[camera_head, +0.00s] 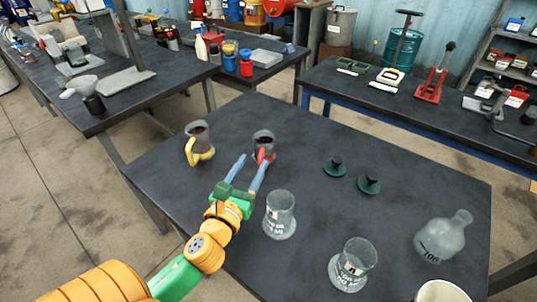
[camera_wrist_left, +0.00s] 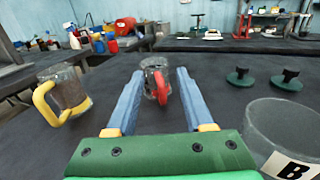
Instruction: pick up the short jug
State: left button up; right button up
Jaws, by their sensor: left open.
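A clear jug with dark contents and a red handle (camera_head: 263,136) stands upright on the dark table. In the left wrist view, this red-handled jug (camera_wrist_left: 150,79) is just ahead, between the lines of my fingers. A similar jug with a yellow handle (camera_head: 198,144) stands to its left; it also shows in the left wrist view (camera_wrist_left: 70,92). I cannot tell surely which jug is shorter. My left gripper (camera_head: 252,162) is open and empty, its blue fingertips close to the red handle; contact is unclear. My right gripper is not in view.
Beakers (camera_head: 281,214) (camera_head: 352,265) stand right of my left arm, with a glass flask (camera_head: 441,236) farther right. Two dark green knobbed discs (camera_head: 335,167) (camera_head: 369,184) lie beyond the beakers. The table (camera_head: 420,180) is clear around the discs.

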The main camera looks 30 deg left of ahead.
aim_at(263, 153)
pick_arm(q)
jog(key=f+b, duration=0.1)
jog(key=s+f, duration=0.1)
jog(key=f, duration=0.1)
jog(key=s+f+b, duration=0.1)
jog(key=f, duration=0.1)
jog(key=shift+d+b, duration=0.25)
jog(key=shift+b, duration=0.05)
jog(key=shift+w+a+p, duration=0.1)
jog(key=shift+w+p, duration=0.2)
jog(key=shift+w, duration=0.05)
jog(key=p+x, duration=0.1)
jog(key=x, duration=0.6)
jog(key=shift+w+a+f, duration=0.1)
jog(key=shift+w+f, duration=0.05)
jog(key=shift+w, duration=0.1)
grip_shut()
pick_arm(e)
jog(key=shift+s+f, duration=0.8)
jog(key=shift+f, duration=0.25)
